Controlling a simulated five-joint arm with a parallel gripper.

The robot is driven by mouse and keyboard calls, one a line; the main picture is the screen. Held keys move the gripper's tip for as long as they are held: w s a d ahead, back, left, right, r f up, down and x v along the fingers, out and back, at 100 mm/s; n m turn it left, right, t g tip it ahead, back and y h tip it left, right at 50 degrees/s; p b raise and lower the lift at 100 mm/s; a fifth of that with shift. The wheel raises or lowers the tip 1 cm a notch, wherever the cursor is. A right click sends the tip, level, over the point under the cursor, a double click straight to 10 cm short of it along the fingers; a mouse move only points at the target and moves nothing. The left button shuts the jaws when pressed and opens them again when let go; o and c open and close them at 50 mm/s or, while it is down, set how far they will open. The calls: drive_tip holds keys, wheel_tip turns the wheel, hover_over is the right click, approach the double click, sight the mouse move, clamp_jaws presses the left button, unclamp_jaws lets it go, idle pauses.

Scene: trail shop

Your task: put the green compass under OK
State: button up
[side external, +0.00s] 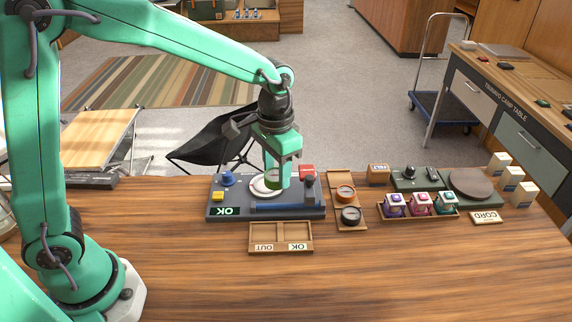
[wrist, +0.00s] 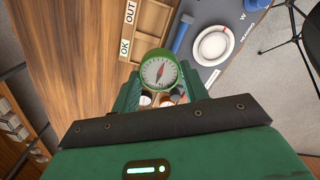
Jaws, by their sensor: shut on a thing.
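The green compass (wrist: 159,72), with a white face and red needle, is between the fingers of my gripper (side external: 276,182). In the side view my gripper points down over the grey testing station (side external: 214,199), beside its white ring (side external: 258,187), and the compass shows only partly between the fingers. My gripper (wrist: 152,92) is shut on the compass in the wrist view. A wooden two-part tray (side external: 281,226) stands in front of the station. Its OK label (side external: 298,246) is at the right compartment and its OUT label (side external: 264,247) at the left. Both compartments look empty.
The station has a lit green OK sign (side external: 224,211), a blue knob (side external: 228,178) and a red block (side external: 306,171). The front of the table is clear.

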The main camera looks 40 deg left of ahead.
drive_tip(key=w+d+f, duration=0.1)
drive_tip(key=d+f, duration=0.4)
drive_tip(key=f, duration=0.2)
drive_tip(key=shift+w, duration=0.2)
drive_tip(key=shift+f, duration=0.2)
drive_tip(key=shift+f, duration=2.1)
drive_tip(key=shift+f, duration=0.95)
idle(1.5)
drive_tip(key=o, duration=1.1)
